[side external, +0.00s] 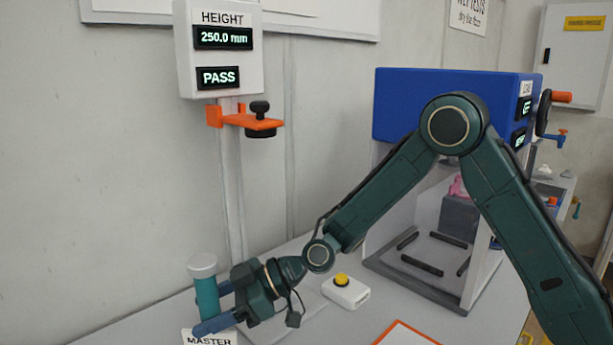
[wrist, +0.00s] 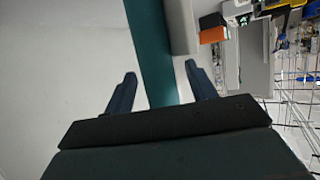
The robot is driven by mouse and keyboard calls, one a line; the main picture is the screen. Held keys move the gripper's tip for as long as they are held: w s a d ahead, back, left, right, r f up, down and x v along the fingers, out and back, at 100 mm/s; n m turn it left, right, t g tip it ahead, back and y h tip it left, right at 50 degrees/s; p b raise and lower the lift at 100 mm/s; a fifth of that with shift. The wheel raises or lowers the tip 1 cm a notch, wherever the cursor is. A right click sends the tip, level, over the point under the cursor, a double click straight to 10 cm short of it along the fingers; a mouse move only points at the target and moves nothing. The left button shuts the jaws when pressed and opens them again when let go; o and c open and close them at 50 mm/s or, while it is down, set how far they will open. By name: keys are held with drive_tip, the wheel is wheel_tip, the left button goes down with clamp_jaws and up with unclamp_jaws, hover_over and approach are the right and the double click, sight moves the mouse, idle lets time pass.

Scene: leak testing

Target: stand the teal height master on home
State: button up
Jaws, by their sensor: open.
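The teal height master (side external: 207,298) is an upright cylinder with a pale cap, at the lower left in the side view. It stands behind a white card lettered MASTER (side external: 209,338); its foot is hidden by my gripper. My gripper (side external: 211,307) is low and level, with its blue fingers apart on either side of the master. In the wrist view the teal master (wrist: 151,45) runs between the two open fingertips (wrist: 160,73), with light showing beside it. I cannot tell whether either finger touches it.
The height gauge (side external: 218,75) reads 250.0 mm and PASS; its orange arm (side external: 250,121) is above the master on a pale post (side external: 232,190). A white box with a yellow button (side external: 345,291) lies right of my gripper. A blue-topped test rig (side external: 440,105) stands at right.

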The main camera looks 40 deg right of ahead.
clamp_jaws()
drive_tip(key=shift+r, duration=0.1)
idle(0.4)
wheel_tip(320, 180, up, 20)
idle(0.8)
idle(0.5)
